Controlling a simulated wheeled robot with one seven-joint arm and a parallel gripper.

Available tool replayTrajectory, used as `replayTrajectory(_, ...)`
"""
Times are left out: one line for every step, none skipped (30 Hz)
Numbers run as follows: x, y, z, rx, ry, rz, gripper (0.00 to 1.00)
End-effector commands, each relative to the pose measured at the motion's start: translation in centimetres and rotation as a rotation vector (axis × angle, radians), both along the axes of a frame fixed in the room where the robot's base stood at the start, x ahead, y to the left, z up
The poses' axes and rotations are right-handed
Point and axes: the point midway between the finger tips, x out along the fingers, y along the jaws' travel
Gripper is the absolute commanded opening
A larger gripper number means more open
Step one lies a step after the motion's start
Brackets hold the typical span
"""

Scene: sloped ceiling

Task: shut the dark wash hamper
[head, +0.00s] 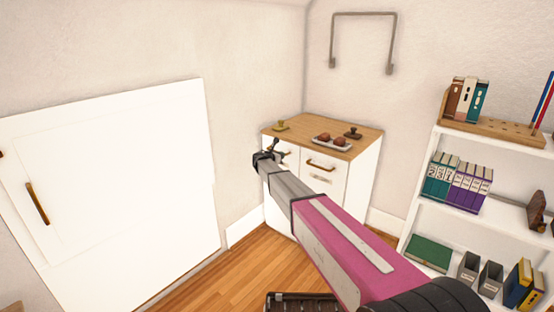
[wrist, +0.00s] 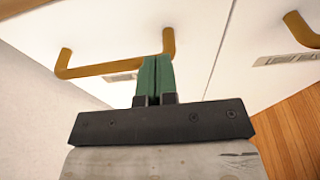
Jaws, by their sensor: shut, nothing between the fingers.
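A dark, ribbed or slatted thing (head: 301,302) shows at the bottom edge of the head view, cut off by the frame. It may be the dark wash hamper; its lid and whether it is open cannot be seen. My gripper (head: 275,145) is far from it, out in front of the white cabinet. In the wrist view, my gripper's green fingers (wrist: 157,65) are pressed together and empty. They overlap one end of a brass cabinet handle (wrist: 105,69); I cannot tell whether they touch it.
The white cabinet (head: 353,193) has a wooden top with a tray (head: 331,142) on it. A white shelf unit (head: 435,215) with books stands at right. A white panel door (head: 130,180) is at left. Some wooden floor (head: 210,278) is clear. A wall rail (head: 363,14) hangs above.

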Motion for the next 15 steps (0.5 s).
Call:
replayTrajectory(0.36, -0.24, 0.01, -0.001, -0.001, 0.0, 0.0)
replayTrajectory(0.44, -0.31, 0.02, -0.001, -0.001, 0.0, 0.0)
replayTrajectory(0.51, -0.38, 0.02, -0.001, -0.001, 0.0, 0.0)
replayTrajectory(0.56, -0.43, 0.03, -0.001, -0.001, -0.001, 0.0)
replayTrajectory(0.6, -0.46, 0.02, -0.002, -0.001, -0.001, 0.0)
replayTrajectory(0.65, -0.51, 0.03, -0.002, -0.001, -0.001, 0.0)
replayTrajectory(0.67, -0.53, 0.04, -0.002, -0.001, -0.001, 0.0)
replayTrajectory(0.7, -0.55, 0.04, -0.002, -0.001, -0.001, 0.0)
replayTrajectory(0.74, -0.56, 0.04, -0.003, -0.002, -0.001, 0.0)
replayTrajectory(0.76, -0.58, 0.04, -0.003, -0.002, -0.002, 0.0)
replayTrajectory(0.79, -0.6, 0.05, -0.003, -0.002, -0.002, 0.0)
replayTrajectory(0.82, -0.63, 0.05, -0.003, -0.002, -0.002, 0.0)
replayTrajectory(0.85, -0.64, 0.05, -0.003, -0.002, -0.002, 0.0)
replayTrajectory(0.88, -0.66, 0.06, -0.004, -0.002, -0.002, 0.0)
replayTrajectory(0.89, -0.68, 0.06, -0.004, -0.002, -0.002, 0.0)
